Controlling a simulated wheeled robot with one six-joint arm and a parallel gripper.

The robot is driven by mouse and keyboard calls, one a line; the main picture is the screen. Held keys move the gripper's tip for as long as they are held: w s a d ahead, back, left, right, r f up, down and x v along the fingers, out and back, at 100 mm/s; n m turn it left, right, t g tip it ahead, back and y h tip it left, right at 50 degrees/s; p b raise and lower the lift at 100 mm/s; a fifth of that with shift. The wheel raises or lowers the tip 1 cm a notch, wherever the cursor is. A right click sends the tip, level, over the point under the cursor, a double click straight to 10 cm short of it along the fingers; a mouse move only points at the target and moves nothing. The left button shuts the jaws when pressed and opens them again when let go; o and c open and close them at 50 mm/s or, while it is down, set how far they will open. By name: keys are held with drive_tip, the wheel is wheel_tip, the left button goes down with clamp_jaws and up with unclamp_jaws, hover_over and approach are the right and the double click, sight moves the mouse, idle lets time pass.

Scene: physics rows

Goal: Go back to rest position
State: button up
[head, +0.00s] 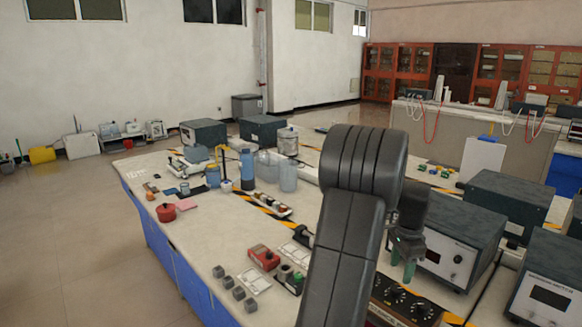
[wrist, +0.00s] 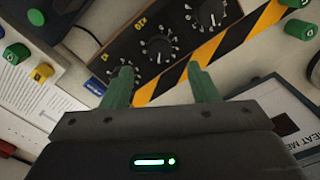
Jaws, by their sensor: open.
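My gripper (head: 405,268) hangs at the end of my raised arm in the head view, in front of a dark instrument box on the bench. Its two green fingers also show in the wrist view (wrist: 164,88). They are spread apart with nothing between them. Below them lies a dark dial box (wrist: 165,40) with several knobs, and it also shows in the head view (head: 400,303). From these views I cannot tell how high the fingertips are above it.
Dark instrument boxes (head: 460,245) stand at the right. Open floor (head: 80,240) lies left of the bench.

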sight(397, 288)
wheel_tip(397, 288, down, 7)
drive_tip(key=shift+r, duration=0.15)
drive_tip(key=shift+r, duration=0.1)
idle(0.3)
